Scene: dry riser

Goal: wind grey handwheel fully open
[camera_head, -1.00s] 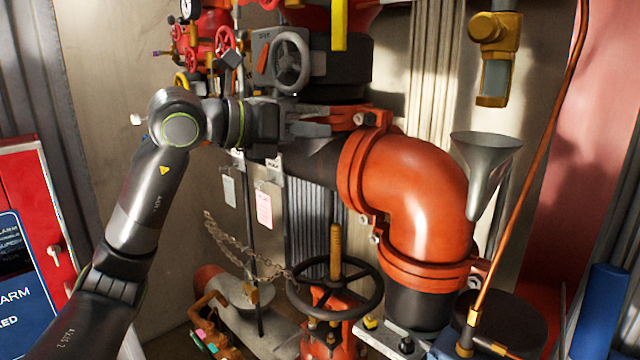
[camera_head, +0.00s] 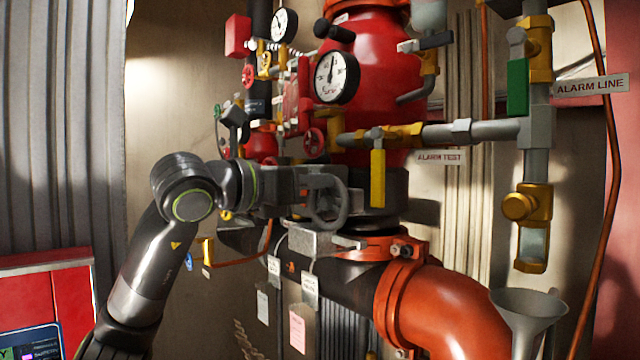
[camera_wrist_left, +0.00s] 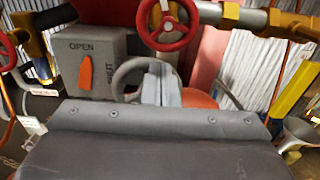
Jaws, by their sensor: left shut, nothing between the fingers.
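The grey handwheel (camera_head: 344,207) is on the side of the grey gearbox below the red valve body. My left gripper (camera_head: 324,198) is at the wheel, its shut fingers overlapping the hub and spokes in the head view. In the left wrist view the fingers (camera_wrist_left: 161,84) reach in among the wheel, whose rim (camera_wrist_left: 124,73) shows left of them. Nothing is held between them; whether they touch a spoke is unclear. The gearbox face (camera_wrist_left: 112,46) reads OPEN and SHUT, and its orange pointer (camera_wrist_left: 85,74) stands upright under OPEN. My right gripper is not in view.
A small red handwheel (camera_wrist_left: 167,25) sits just above the fingers. A yellow lever (camera_head: 378,178) hangs right of the grey wheel. A pressure gauge (camera_head: 336,77) is above. An orange pipe elbow (camera_head: 445,300) and a funnel (camera_head: 527,306) lie lower right.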

